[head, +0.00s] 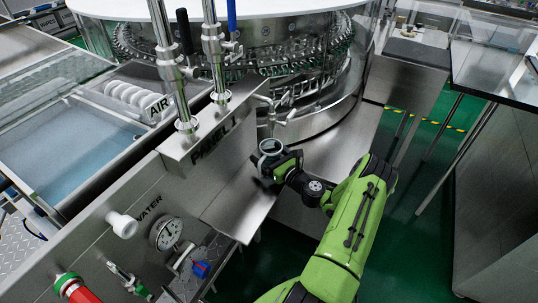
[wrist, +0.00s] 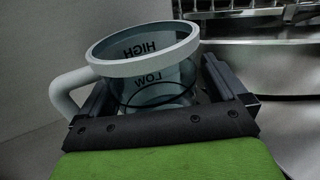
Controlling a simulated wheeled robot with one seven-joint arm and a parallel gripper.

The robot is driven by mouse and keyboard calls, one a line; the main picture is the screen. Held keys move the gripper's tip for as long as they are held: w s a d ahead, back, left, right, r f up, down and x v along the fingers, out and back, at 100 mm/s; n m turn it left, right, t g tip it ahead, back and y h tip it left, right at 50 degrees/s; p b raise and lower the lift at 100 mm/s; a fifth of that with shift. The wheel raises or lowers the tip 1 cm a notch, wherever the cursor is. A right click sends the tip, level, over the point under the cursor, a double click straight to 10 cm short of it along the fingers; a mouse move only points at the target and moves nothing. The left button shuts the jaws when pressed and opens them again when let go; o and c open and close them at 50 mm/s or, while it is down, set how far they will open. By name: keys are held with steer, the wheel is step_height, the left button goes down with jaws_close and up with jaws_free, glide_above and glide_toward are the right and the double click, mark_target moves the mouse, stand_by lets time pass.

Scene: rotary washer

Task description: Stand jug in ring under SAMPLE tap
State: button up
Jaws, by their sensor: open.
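The jug (head: 271,147) is a clear vessel with a grey rim and a side handle. In the wrist view the jug (wrist: 140,75) looks upright, with HIGH and LOW marks and its handle to the left. My gripper (head: 272,166) is open, with one finger on each side of the jug's lower body in the wrist view (wrist: 160,92). A small tap (head: 283,117) is just above and right of the jug in the head view. A thin dark curve shows through the jug's lower part; I cannot tell if it is the ring. The jug's base is hidden.
A steel panel (head: 225,155) with lettering and a lower steel ledge (head: 238,205) lie left of my gripper. The round washer (head: 250,50) with its bottle ring rises behind. A pressure gauge (head: 165,234) is at the lower left. Green floor (head: 408,215) is open to the right.

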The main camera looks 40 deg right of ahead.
steer(key=shift+r+p, duration=0.5)
steer(key=s+p, duration=0.1)
steer(key=s, duration=1.1)
steer(key=shift+a+p, duration=0.3)
